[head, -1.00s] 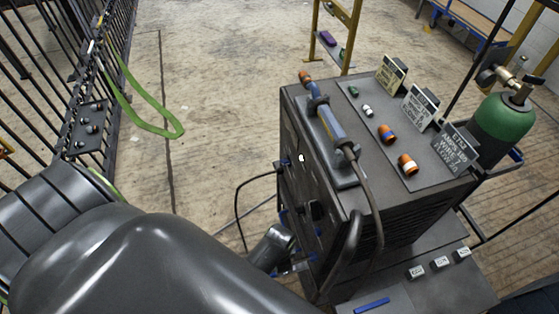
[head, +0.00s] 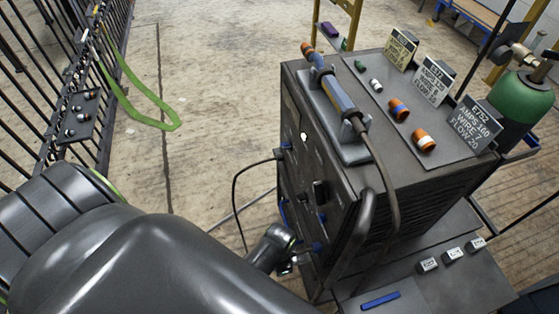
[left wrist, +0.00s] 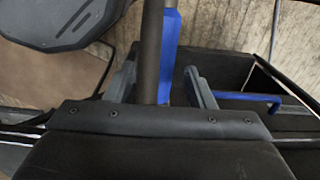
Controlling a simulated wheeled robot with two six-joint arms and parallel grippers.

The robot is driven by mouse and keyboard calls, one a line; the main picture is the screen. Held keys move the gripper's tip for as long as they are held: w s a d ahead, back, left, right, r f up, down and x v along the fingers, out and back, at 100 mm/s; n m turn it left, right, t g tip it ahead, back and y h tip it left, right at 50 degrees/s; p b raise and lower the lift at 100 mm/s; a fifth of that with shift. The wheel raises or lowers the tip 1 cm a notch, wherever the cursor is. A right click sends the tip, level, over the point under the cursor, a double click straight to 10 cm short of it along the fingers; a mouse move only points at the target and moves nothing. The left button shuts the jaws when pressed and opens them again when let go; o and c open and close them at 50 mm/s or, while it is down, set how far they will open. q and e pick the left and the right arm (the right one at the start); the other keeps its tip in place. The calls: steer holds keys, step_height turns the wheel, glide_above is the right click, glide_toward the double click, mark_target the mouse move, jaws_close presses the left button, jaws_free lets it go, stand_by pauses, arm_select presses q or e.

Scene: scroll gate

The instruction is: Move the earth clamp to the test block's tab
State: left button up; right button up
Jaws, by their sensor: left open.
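My left gripper (left wrist: 160,72) is open in the left wrist view. A dark upright rod or cable (left wrist: 152,45) and a blue bar (left wrist: 171,55) show between its fingers. I cannot tell whether the fingers touch them, or whether the blue bar is part of the earth clamp. In the head view my left wrist ends low beside the front of the welding machine (head: 345,195), with its gripper (head: 287,264) small and partly hidden. I cannot clearly make out the earth clamp or the test block with its tab. My right gripper is out of view.
A blue-handled torch (head: 338,95) lies on the machine's top, its cable running down the side. Label cards (head: 436,80) and coloured nozzles stand beside it. A green gas cylinder (head: 520,105) stands behind. A barred gate (head: 45,80) with a green strap is at left. Open floor lies between.

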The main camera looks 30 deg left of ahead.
arm_select(q)
jaws_close()
stand_by(0.7)
steer(key=shift+s+a+p, duration=0.3)
stand_by(0.4)
steer(key=shift+s+a, duration=0.1)
steer(key=shift+s+a+p, duration=0.7)
steer(key=shift+s+p, duration=0.05)
steer(key=shift+s, duration=0.1)
steer(key=shift+s+a+p, duration=1.2)
steer(key=shift+s+a, duration=0.55)
steer(key=shift+s, duration=0.3)
